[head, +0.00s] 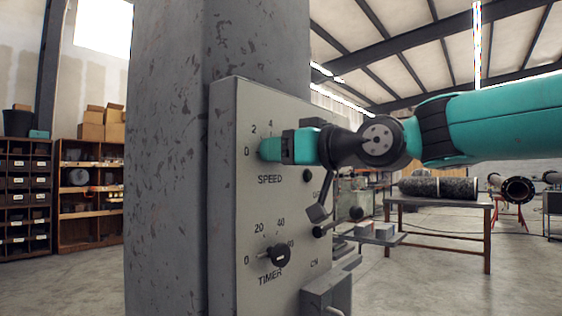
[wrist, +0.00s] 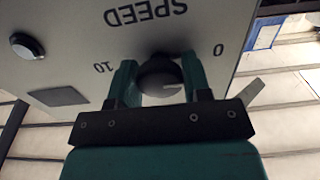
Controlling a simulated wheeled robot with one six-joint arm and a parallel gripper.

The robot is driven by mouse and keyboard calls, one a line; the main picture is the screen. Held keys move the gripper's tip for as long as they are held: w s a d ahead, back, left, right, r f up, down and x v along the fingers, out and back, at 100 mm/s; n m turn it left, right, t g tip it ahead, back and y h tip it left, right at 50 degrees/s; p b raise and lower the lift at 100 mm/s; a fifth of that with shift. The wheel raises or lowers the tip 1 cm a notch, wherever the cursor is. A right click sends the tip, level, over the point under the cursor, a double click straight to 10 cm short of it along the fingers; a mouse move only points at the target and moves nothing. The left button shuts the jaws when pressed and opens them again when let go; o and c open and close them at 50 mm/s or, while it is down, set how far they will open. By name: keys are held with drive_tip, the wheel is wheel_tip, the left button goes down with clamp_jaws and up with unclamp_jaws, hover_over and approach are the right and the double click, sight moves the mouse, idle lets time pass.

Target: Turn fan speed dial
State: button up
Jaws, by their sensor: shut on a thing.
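The fan speed dial (wrist: 160,76) is a dark round knob with a pale line on its face. It sits on the grey control panel (head: 226,200), below the word SPEED in the upside-down wrist view, between the marks 10 and 0. My gripper (wrist: 160,88) has one teal finger on each side of the knob and is shut on it. In the head view my gripper (head: 272,149) reaches the panel from the right and hides the dial. Only the marks 0, 2 and 4 show around it there.
A dark timer dial (head: 278,256) is lower on the panel. Small buttons and a lever (head: 338,229) lie to its right. The panel is fixed to a scuffed grey pillar (head: 165,150). A workbench (head: 440,200) and shelves (head: 90,180) stand farther back.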

idle(0.4)
drive_tip(key=o, duration=0.9)
drive_tip(key=shift+d, duration=0.1)
drive_tip(key=b+v, duration=0.4)
drive_tip(key=v, duration=1.3)
drive_tip(key=shift+s+d+f, duration=0.1)
drive_tip(key=shift+s, duration=0.05)
